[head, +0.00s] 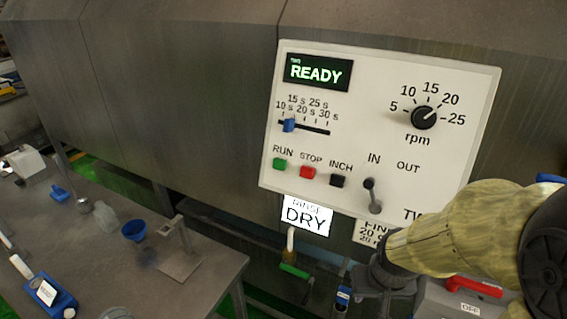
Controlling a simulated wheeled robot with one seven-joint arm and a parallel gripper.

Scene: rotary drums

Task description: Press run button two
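The white control panel (350,110) is on the metal drum housing and its lit display (318,72) reads "TWO READY". The green RUN button (279,164) is at the panel's lower left, unobstructed. The red STOP button (307,172) and black INCH button (337,181) sit to its right. My arm, in a yellowish sleeve, enters from the lower right. My gripper (385,282) is dark, below the panel and well to the right of and below the RUN button. Its fingers are not clear enough to tell open from shut. My arm hides the end of the "TW" label.
The panel also has a blue slider (289,125), an rpm knob (424,117) and an IN/OUT lever (372,195). A RINSE/DRY sign (306,217) and a green-handled valve (295,271) are below. A metal table (95,260) with a blue funnel (134,230) stands left.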

